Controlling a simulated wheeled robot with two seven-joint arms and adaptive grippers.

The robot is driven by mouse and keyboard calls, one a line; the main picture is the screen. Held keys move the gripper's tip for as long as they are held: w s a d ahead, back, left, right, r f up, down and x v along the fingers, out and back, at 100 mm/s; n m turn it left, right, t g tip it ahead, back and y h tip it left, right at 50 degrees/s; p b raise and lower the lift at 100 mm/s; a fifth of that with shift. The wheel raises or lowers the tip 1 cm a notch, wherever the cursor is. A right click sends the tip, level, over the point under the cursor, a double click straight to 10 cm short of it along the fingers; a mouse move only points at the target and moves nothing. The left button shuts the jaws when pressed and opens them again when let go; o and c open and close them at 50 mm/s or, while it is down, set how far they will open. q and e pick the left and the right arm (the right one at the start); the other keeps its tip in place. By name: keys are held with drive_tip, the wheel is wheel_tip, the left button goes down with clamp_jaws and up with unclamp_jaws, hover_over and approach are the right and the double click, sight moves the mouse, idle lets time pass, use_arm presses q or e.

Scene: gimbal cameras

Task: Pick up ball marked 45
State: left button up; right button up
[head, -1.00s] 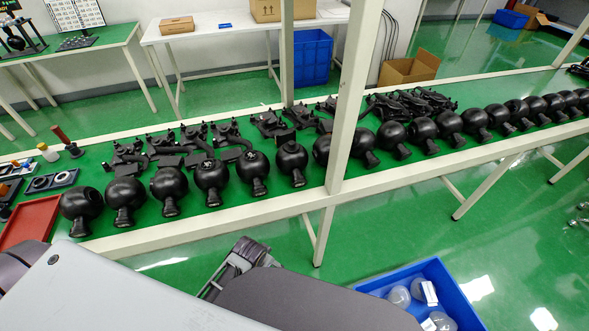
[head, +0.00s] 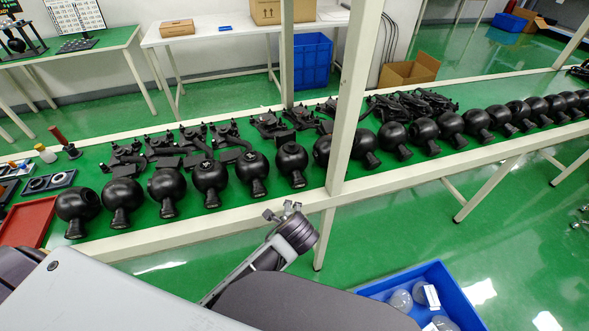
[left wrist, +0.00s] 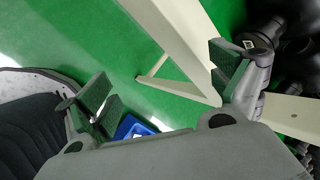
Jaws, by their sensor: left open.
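Several black balls with short necks stand in a row along the front of the green table, among them one at the left end (head: 76,205) and one near the table post (head: 291,158). A couple carry small white marks, such as this black ball (head: 210,175). No number 45 is readable, so I cannot tell which is the marked one. My left gripper (head: 283,211) is in front of the table's front rail, apart from the balls. In the left wrist view its two fingers (left wrist: 163,85) are spread, with nothing between them. My right gripper is not in view.
A cream post (head: 352,95) rises from the table's front rail. Black parts (head: 270,124) lie behind the balls. A red tray (head: 27,222) sits at the left end. A blue bin (head: 462,299) with clear round items stands on the floor at the lower right.

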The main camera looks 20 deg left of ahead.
sight(299, 178)
use_arm(q)
drive_tip(key=w+d+r+m+t+y, duration=0.3)
drive_tip(key=w+d+r+m+t, duration=0.2)
drive_tip(key=m, duration=0.8)
drive_tip(key=shift+w+r+y, duration=0.4)
drive_tip(key=shift+w+r, duration=0.7)
drive_tip(key=shift+w, duration=0.25)
drive_tip(key=x, duration=0.8)
drive_tip(key=shift+w+b, duration=0.2)
drive_tip(key=shift+b, duration=0.15)
drive_tip(key=shift+w+a, duration=0.1)
drive_tip(key=shift+a+r+x, duration=0.1)
drive_tip(key=shift+r+x, duration=0.05)
drive_tip(key=shift+x, duration=0.8)
drive_tip(key=shift+a+r+x, duration=0.1)
drive_tip(key=shift+r+x, duration=0.05)
drive_tip(key=shift+x, duration=0.8)
drive_tip(key=shift+w+a+f, duration=0.3)
drive_tip(key=shift+w+a, duration=0.1)
drive_tip(key=shift+w, duration=0.15)
